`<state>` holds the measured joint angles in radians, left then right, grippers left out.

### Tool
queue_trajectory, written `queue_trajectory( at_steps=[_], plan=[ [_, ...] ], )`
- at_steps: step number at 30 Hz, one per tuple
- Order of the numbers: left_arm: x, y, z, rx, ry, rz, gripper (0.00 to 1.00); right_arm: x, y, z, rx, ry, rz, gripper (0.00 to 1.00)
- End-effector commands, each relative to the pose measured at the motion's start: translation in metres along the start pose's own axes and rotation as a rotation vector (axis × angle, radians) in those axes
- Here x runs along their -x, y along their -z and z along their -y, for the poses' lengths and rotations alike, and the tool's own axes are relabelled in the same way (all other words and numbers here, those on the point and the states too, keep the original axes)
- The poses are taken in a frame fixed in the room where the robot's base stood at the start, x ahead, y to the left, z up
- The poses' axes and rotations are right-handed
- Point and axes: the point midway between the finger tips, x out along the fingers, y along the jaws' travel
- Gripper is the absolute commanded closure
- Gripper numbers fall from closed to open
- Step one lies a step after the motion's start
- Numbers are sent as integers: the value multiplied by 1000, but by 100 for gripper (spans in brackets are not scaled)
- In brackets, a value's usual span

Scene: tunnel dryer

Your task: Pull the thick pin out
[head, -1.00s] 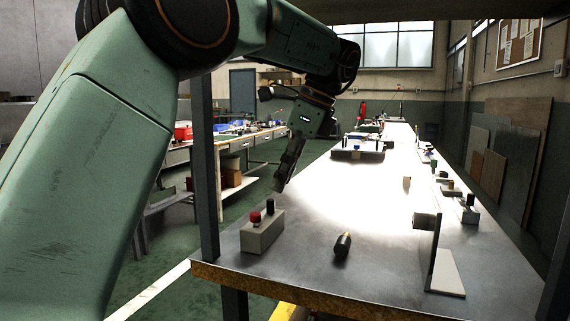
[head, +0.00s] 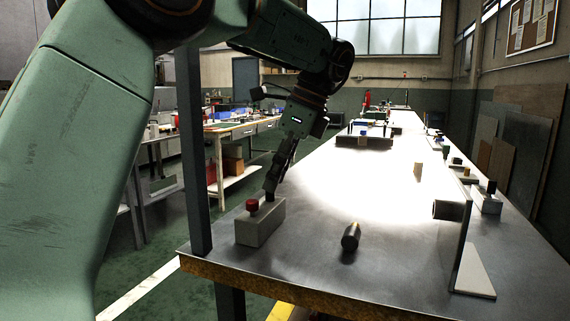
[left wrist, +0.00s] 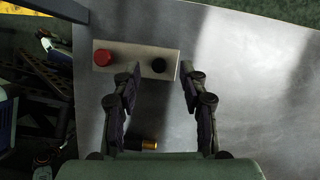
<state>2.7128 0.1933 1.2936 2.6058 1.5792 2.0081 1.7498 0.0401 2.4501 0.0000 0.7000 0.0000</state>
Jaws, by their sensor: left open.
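A light grey block (head: 262,226) stands near the table's front left corner with two upright pins in it. One has a wide red head (head: 252,205); the other has a narrower black head (head: 269,197). In the left wrist view, the red head (left wrist: 102,57) looks wider than the black one (left wrist: 158,65). My left gripper (head: 272,184) is above the block at its black-headed end. In the left wrist view the open fingers (left wrist: 160,76) stand either side of the black head, with the red head outside them to the left. My right gripper is out of view.
A dark cylinder (head: 351,237) lies on the metal table right of the block. A plate-like bracket (head: 474,279) with a dark cylinder stands farther right. A grey post (head: 195,150) rises close left of the block. Bare table (head: 390,225) lies between cylinder and bracket.

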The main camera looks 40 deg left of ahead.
Motion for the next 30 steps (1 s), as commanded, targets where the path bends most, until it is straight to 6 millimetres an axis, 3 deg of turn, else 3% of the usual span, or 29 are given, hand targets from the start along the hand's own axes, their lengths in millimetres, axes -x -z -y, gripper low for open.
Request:
queue_trajectory(
  at_steps=[6, 17, 30],
  plan=[
    [-24, 0, 1, 1, 1, 0, 57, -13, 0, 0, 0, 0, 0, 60],
    [-27, -1, 4, 1, 1, 0, 57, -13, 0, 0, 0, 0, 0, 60],
    [-27, -1, 4, 1, 1, 0, 92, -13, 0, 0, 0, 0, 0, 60]
  ],
)
